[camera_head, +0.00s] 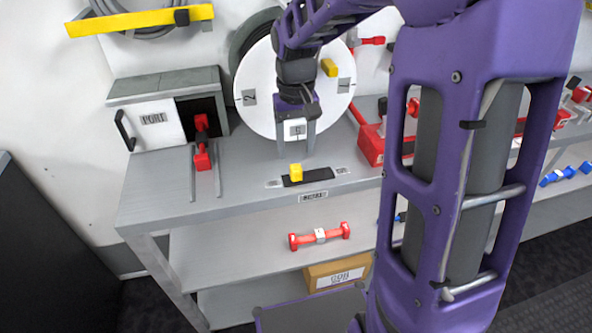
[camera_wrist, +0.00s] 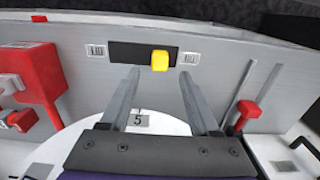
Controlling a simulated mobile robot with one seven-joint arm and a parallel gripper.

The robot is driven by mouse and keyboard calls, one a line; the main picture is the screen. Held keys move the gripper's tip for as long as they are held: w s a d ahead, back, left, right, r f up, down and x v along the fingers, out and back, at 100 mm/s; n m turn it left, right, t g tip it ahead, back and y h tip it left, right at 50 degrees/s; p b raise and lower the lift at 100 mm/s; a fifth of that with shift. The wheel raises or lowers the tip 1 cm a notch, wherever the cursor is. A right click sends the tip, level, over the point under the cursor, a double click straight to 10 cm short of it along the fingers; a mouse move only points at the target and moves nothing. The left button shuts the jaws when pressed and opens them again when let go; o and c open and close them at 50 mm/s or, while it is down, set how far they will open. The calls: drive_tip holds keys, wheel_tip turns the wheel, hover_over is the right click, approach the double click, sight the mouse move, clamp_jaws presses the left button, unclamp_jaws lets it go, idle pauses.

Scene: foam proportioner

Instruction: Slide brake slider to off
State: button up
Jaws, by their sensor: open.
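The brake slider's yellow knob (camera_head: 295,172) sits at the left end of a short black slot (camera_head: 318,176) on the grey bench top, near its front edge. Small plates (camera_head: 342,170) with markings too small to read flank the slot. My gripper (camera_head: 296,153) is open and empty, fingers pointing down, just behind the knob. In the wrist view the knob (camera_wrist: 160,61) appears ahead of and between the open fingertips (camera_wrist: 160,70), toward the right end of the slot (camera_wrist: 130,53). I cannot see contact between the fingers and the knob.
A white numbered disc (camera_head: 252,95) stands behind my gripper. A red slider (camera_head: 202,157) between rails is to the left, beside the box marked PORT (camera_head: 155,121). A red block (camera_head: 371,146) stands to the right. A red handle (camera_head: 320,236) lies on the lower shelf.

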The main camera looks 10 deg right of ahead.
sight(296, 167)
wheel_tip(296, 167, down, 7)
drive_tip(key=shift+r+b, duration=0.2)
drive_tip(key=shift+b, duration=0.3)
clamp_jaws()
drive_tip(key=shift+d+r, duration=0.1)
idle(1.1)
